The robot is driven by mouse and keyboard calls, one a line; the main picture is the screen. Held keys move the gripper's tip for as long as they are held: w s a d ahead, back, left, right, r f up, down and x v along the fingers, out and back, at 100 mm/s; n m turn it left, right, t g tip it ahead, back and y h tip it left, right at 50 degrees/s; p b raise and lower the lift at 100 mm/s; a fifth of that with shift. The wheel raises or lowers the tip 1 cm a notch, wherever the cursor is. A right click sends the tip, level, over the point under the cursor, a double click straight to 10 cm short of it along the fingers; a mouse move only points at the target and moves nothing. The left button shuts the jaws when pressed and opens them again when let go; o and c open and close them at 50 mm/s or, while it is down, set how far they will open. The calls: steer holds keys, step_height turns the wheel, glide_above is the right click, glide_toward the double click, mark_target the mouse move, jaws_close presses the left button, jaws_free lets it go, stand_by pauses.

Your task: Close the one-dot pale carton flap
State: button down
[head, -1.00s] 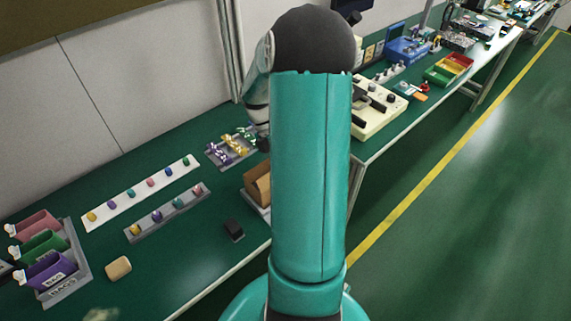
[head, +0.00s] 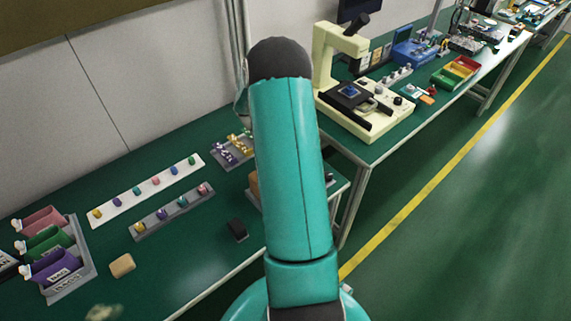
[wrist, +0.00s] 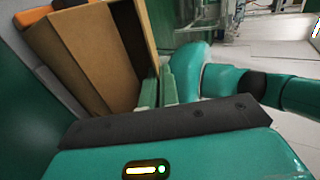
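A brown open carton (wrist: 62,68) fills the upper left of the wrist view, tilted in the picture, with a dark gap between its panels. A paler tan panel (wrist: 105,45) faces me; I cannot tell whether it is a flap or a wall, and no dot mark shows. In the head view only a sliver of the carton (head: 253,186) shows beside my arm. My gripper (wrist: 159,90) has its two green fingers close together, with nothing seen between them. They are beside the carton's right edge; whether they touch it is unclear. My arm hides the gripper in the head view.
A dark block (head: 237,230) and a tan block (head: 122,265) lie on the green bench. Two strips with coloured knobs (head: 150,190) and a rack of bins (head: 70,285) stand at left. A cream microscope (head: 365,115) stands on the bench at right.

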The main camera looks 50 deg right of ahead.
steer(key=c, duration=2.1)
jaws_free()
steer(key=o, duration=0.5)
steer(key=shift+c, duration=0.2)
